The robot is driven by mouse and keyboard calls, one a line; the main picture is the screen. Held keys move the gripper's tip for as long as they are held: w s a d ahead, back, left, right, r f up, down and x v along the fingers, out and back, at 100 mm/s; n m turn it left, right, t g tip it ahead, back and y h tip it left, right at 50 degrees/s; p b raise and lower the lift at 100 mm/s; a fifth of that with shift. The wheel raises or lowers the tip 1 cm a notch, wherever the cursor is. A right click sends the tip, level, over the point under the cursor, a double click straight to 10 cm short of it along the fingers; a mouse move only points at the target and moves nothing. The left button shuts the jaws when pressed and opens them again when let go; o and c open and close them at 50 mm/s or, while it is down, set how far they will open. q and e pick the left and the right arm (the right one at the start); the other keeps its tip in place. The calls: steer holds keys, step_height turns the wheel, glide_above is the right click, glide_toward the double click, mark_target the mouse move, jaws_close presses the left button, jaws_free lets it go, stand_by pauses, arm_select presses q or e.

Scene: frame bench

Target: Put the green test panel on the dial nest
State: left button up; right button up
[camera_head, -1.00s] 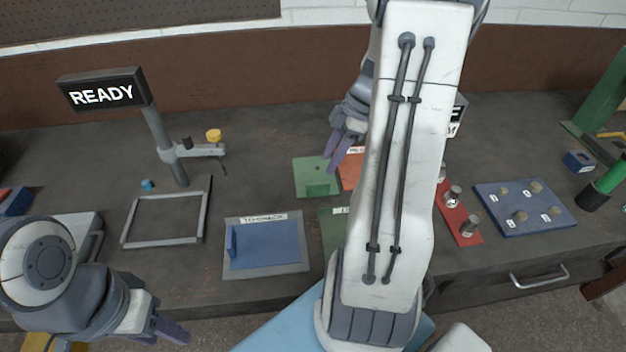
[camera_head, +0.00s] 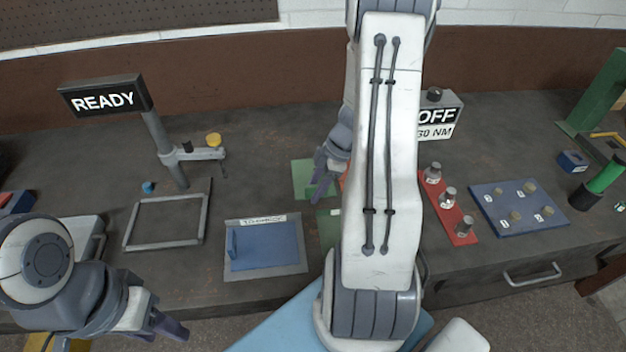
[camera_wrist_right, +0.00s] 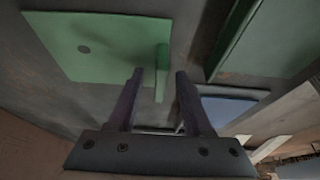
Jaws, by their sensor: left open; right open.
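The green test panel (camera_head: 302,177) lies flat on the bench left of my right arm. The wrist view shows it as a light green plate (camera_wrist_right: 95,48) with a dark round spot and an upright green tab. My right gripper (camera_head: 320,188) is open above the panel's right part. In the wrist view its fingertips (camera_wrist_right: 158,76) point at the tab, which appears between them; I cannot tell whether they touch. The grey frame (camera_head: 205,222), apparently the dial nest, is empty beneath the post with the yellow knob. My left gripper (camera_head: 163,328) is open and empty at the front left.
A blue panel (camera_head: 266,258) lies on a grey mat right of the frame. A darker green piece (camera_head: 326,232) is partly hidden by my right arm. The READY sign (camera_head: 103,98) stands on the post. A red strip (camera_head: 462,234) and blue board (camera_head: 520,222) lie right.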

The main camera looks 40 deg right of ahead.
jaws_close()
stand_by(1.4)
